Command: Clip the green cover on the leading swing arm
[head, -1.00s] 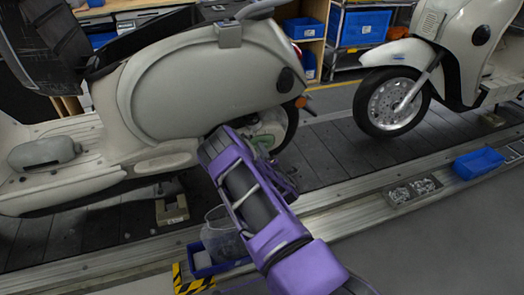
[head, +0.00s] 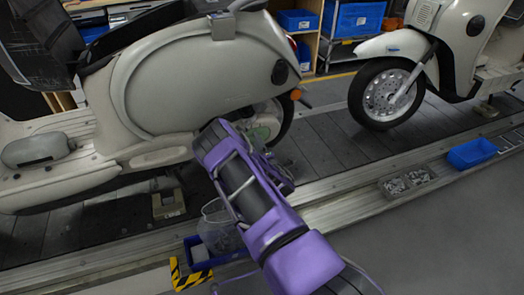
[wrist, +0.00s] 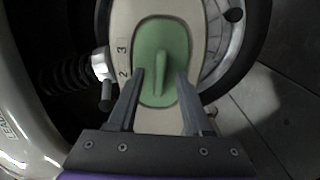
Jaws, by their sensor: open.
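The green cover (wrist: 163,62) is an oval plate with a raised rib. In the wrist view it lies on the pale swing arm (wrist: 125,22), which bears the marks 2 and 3. My gripper (wrist: 159,74) is open, its fingers on either side of the rib over the lower part of the cover; I cannot tell whether they touch it. In the head view the cover (head: 266,128) shows by the rear wheel of the left scooter (head: 190,85), beyond my purple arm. My fingers are largely hidden there.
A second scooter (head: 475,50) stands at the right on the slat conveyor (head: 330,135). A blue bin (head: 200,262) with a clear container (head: 218,228) sits below my arm. A blue tray (head: 472,153) and a tray of small parts (head: 407,182) lie along the conveyor edge.

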